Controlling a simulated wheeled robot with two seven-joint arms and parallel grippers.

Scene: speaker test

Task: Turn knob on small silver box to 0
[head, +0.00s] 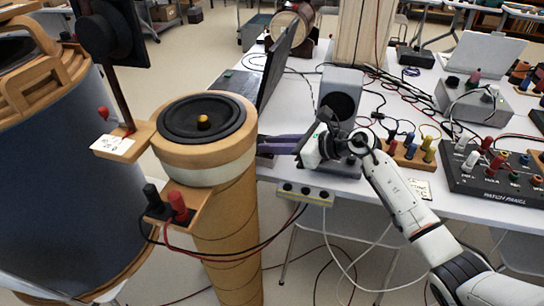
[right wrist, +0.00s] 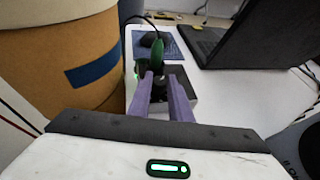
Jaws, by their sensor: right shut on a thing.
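A small silver box (right wrist: 191,88) with a dark top sits near the table edge in the right wrist view, partly hidden behind my fingers. My right gripper (head: 263,145) reaches left over the table edge in the head view. Its purple fingers (right wrist: 160,80) also show in the right wrist view, closed around a dark knob with a green upright part (right wrist: 156,52). The fingers hide the lower knob, and I cannot read its scale or setting. In the head view the box is mostly hidden by the gripper and the round speaker. My left gripper is not in view.
A round speaker (head: 205,119) on a wooden column stands close left of the gripper. A laptop (head: 276,66) is behind it. A grey speaker box (head: 341,92), a patch panel (head: 497,170) and many cables crowd the white table (head: 425,85).

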